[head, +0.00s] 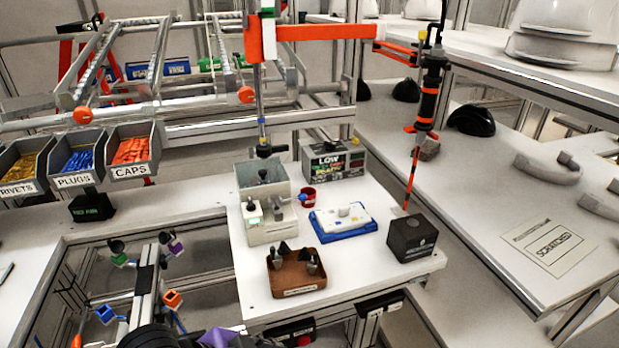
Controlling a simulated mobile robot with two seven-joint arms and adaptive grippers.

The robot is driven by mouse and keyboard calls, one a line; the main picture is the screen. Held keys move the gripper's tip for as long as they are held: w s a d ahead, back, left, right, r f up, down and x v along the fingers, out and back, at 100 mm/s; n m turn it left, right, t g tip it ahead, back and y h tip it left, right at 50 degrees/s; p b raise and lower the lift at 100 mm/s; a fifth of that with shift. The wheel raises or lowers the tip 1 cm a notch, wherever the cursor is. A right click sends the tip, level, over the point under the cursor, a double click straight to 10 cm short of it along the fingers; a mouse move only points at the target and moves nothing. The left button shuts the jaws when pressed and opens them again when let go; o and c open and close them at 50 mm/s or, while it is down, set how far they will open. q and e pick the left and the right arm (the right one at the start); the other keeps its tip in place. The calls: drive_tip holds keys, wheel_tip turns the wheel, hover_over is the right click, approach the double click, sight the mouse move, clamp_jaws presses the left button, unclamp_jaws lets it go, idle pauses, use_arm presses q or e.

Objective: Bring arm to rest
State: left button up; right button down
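Neither of my grippers can be made out in the head view. A dark rounded shape (150,338) is cut off by the bottom edge at the lower left; I cannot tell what it is. An orange jointed tool arm (325,33) reaches right from an upright post behind the white worktable (335,290). A black and orange driver (429,95) hangs upright from its right end. The driver's thin orange and black shaft (411,175) points down above the black box (412,238) at the table's right edge.
The worktable holds a grey-green press (264,205), a brown tray (297,272), a blue and white fixture (343,222) and a red cup (308,197). Bins labelled rivets (20,187), plugs (80,180) and caps (130,170) stand left. A "SCRATCHED" sheet (557,247) lies on the right bench.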

use_arm(q)
drive_tip(key=s+a+f+n+g+y, duration=0.1)
drive_tip(key=s+a+f+n+y, duration=0.2)
drive_tip(key=s+a+f+n, duration=0.45)
drive_tip(key=s+a+f+n+g+y, duration=0.1)
drive_tip(key=s+a+f+n+y, duration=0.35)
drive_tip(key=s+a, duration=0.5)
drive_tip(key=w+d+f+t+h, duration=0.1)
drive_tip(key=w+d+f+t, duration=0.1)
drive_tip(key=f, duration=0.3)
drive_tip(key=w+d+f+t+h, duration=0.1)
drive_tip(key=w+d+f+t, duration=0.1)
drive_tip(key=f, duration=0.4)
drive_tip(key=shift+w+d+t, duration=0.35)
drive_tip(key=shift+w+t, duration=0.55)
drive_tip(key=shift+t, duration=0.4)
